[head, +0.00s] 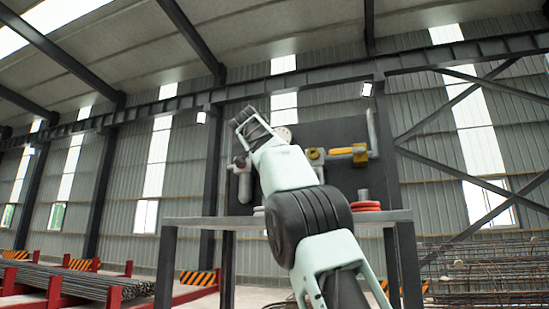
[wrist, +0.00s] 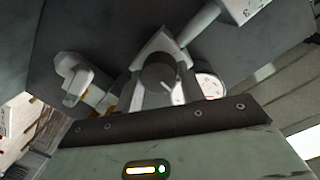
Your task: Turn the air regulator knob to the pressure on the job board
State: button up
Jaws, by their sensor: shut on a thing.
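The dark round regulator knob (wrist: 158,72) with a pale pointer mark shows in the middle of the wrist view, in front of a light grey body. My gripper (wrist: 157,90) is shut on the knob. A small white gauge (wrist: 210,85) with red marking sits just right of the knob; its reading is too small to tell. In the head view my gripper (head: 248,125) is up at the dark panel (head: 340,130) and hides the knob. The gauge (head: 284,133) shows partly behind my arm. I cannot make out a readable job board.
A yellow valve fitting (head: 316,155) and grey pipe are on the panel right of my wrist. A grey table (head: 190,221) stands below, with a red coil (head: 366,206) on it. Rebar racks (head: 80,283) are at left, and rebar mesh (head: 490,270) at right.

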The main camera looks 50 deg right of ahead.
jog(key=o, duration=1)
jog(key=shift+c, duration=0.2)
jog(key=b+v, duration=0.4)
jog(key=v, duration=1.3)
jog(key=shift+a, duration=0.25)
